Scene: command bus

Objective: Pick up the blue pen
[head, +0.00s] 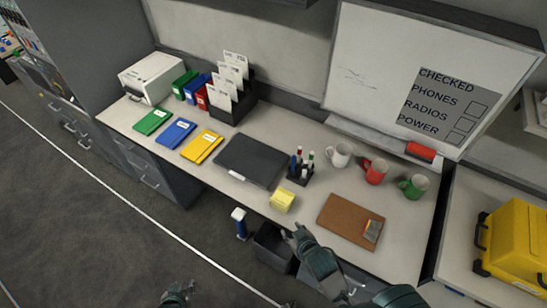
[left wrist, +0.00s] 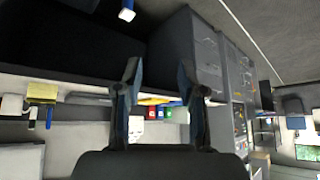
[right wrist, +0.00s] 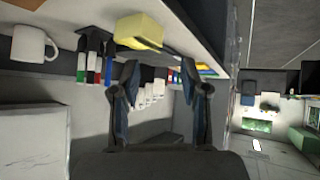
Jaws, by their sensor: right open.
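The blue pen (head: 293,162) stands upright at the left side of a dark pen holder (head: 299,178) on the counter. Red and green markers stand in the same holder. The holder also shows upside down in the right wrist view (right wrist: 96,40), with its markers close together. My right gripper (head: 290,233) is open and empty at the counter's front edge, in front of the yellow sticky notes and short of the holder. My left gripper (head: 178,291) is low over the floor, away from the counter. Its fingers are apart and empty in the left wrist view (left wrist: 158,82).
Yellow sticky notes (head: 282,201) lie between my right gripper and the holder. A closed laptop (head: 251,160) is left of the holder. A white mug (head: 340,155), red mug (head: 375,171) and green mug (head: 413,186) stand to the right. A clipboard (head: 345,217) lies in front of them.

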